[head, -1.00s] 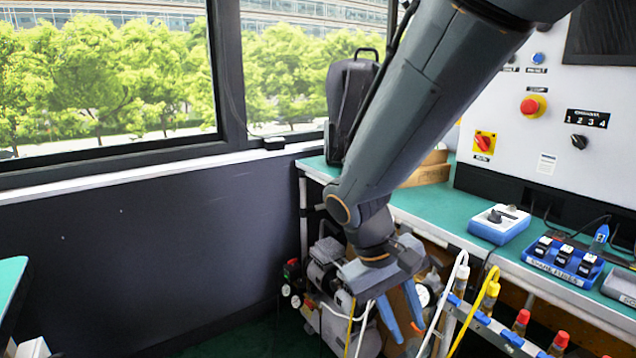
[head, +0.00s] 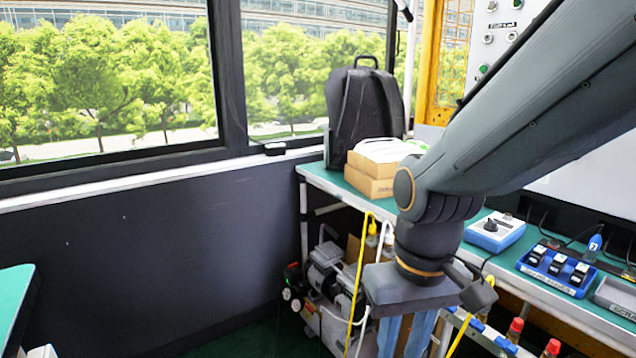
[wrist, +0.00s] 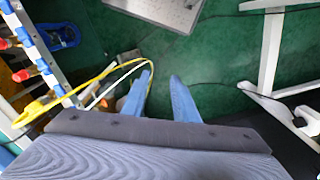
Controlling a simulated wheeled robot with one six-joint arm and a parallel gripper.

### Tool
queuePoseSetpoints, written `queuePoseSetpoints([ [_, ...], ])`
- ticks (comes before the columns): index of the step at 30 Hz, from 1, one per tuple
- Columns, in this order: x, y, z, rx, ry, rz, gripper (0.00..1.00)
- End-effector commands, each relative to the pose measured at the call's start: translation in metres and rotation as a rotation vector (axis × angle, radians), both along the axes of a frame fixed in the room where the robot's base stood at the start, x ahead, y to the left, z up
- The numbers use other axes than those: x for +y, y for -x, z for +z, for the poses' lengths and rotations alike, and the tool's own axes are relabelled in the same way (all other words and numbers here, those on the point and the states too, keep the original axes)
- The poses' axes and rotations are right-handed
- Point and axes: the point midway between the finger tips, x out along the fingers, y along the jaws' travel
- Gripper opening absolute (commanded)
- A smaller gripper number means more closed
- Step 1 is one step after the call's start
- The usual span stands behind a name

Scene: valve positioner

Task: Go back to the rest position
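My gripper (head: 403,340) hangs pointing down in front of the workbench in the head view, its lower ends near the picture's bottom edge. In the wrist view my gripper (wrist: 161,77) has its two blue fingers apart with only green floor showing between them, so it is open and empty. The arm reaches in from the right and hides part of the bench and panel.
The green workbench (head: 333,183) carries a black backpack (head: 366,112), cardboard boxes (head: 368,184), a blue-white control box (head: 494,231) and a blue tray (head: 556,268). Yellow and white hoses hang by the rail near my gripper. A compressor (head: 328,275) stands below.

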Motion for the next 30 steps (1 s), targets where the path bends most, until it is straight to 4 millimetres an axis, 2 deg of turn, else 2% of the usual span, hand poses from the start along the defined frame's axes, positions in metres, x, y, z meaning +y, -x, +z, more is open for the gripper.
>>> queuePoseSetpoints([
  [8, -0.021, -0.001, 0.027, 0.004, 0.014, -0.060, 0.27],
  [18, -0.062, 0.003, 0.067, 0.008, 0.036, -0.168, 0.27],
  [22, -0.072, 0.004, 0.073, 0.008, 0.041, -0.191, 0.27],
  [30, -0.075, 0.003, 0.073, 0.007, 0.043, -0.202, 0.27],
])
